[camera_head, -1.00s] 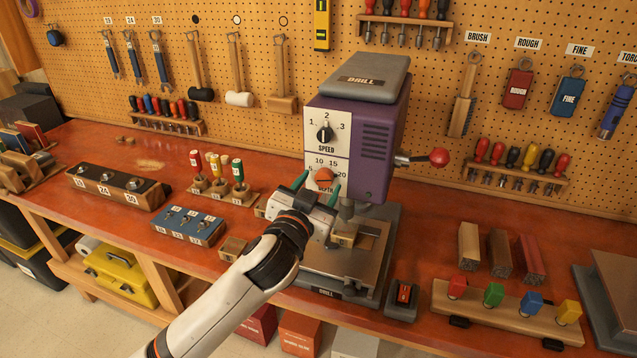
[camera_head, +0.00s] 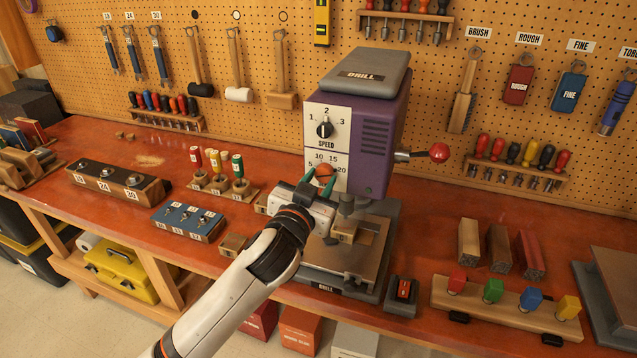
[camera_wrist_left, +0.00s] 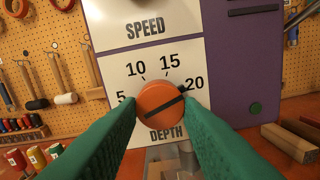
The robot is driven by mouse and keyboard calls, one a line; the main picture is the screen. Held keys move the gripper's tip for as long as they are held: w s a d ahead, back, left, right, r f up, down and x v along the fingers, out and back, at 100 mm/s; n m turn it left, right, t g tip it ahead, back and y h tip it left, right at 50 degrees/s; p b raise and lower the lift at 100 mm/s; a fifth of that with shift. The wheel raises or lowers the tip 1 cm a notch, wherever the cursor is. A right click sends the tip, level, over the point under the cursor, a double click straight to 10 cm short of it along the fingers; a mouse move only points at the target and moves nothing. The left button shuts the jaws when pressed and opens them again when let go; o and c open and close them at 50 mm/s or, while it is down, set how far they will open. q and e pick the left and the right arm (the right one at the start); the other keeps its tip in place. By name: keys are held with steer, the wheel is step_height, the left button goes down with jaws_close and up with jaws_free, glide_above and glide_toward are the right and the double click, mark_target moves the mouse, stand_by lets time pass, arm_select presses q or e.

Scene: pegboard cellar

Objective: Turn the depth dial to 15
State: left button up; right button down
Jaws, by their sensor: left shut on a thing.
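The orange depth dial (camera_head: 324,171) is on the front panel of the purple drill press (camera_head: 375,135), below the speed knob (camera_head: 325,129). In the left wrist view the dial (camera_wrist_left: 160,104) has a dark line running from lower left to upper right. Its upper right end lies near the 20, clockwise of the 15. The printed numbers 5, 10, 15 and 20 are visible around it. My left gripper (camera_head: 318,186) has its green fingers on either side of the dial, shut on it; the fingertips also show in the wrist view (camera_wrist_left: 161,98). My right gripper is not in view.
The drill's table (camera_head: 345,264) lies below my left gripper, with a small wooden block near the wrist. A red-handled lever (camera_head: 438,153) sticks out at the right. A switch box (camera_head: 402,295) stands in front.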

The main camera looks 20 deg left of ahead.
arm_select(q)
steer(key=shift+n, duration=2.1)
steer(key=n+p, duration=0.1)
steer(key=n, duration=0.3)
steer(key=shift+d+n+p, duration=0.1)
steer(key=shift+n+p, duration=0.2)
steer(key=shift+n, duration=0.1)
steer(key=o, duration=1)
